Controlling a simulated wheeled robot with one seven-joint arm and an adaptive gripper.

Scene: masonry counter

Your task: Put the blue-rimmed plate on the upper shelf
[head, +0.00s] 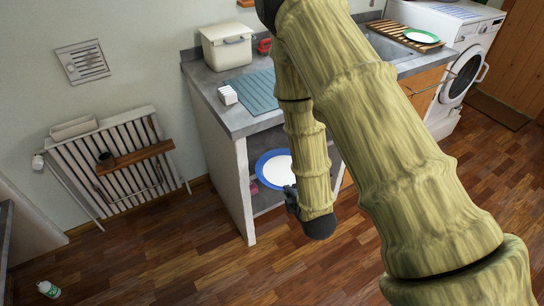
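The blue-rimmed plate (274,170) is white inside and shows in the open compartment under the masonry counter. My arm hides its right part. I cannot tell whether it rests on a surface there or is held. My gripper (291,201) is a small dark shape at the plate's lower right edge, mostly hidden behind the end of my arm. Its fingers cannot be made out, nor whether they touch the plate. A shelf surface (270,203) shows in part below the plate.
The counter's side wall (235,185) stands left of the compartment. On top are a cream bin (227,47), a small white box (228,95), a ridged mat (254,90) and a green-rimmed plate (420,37) on a wooden rack. A bottle (48,289) lies on the otherwise clear left floor.

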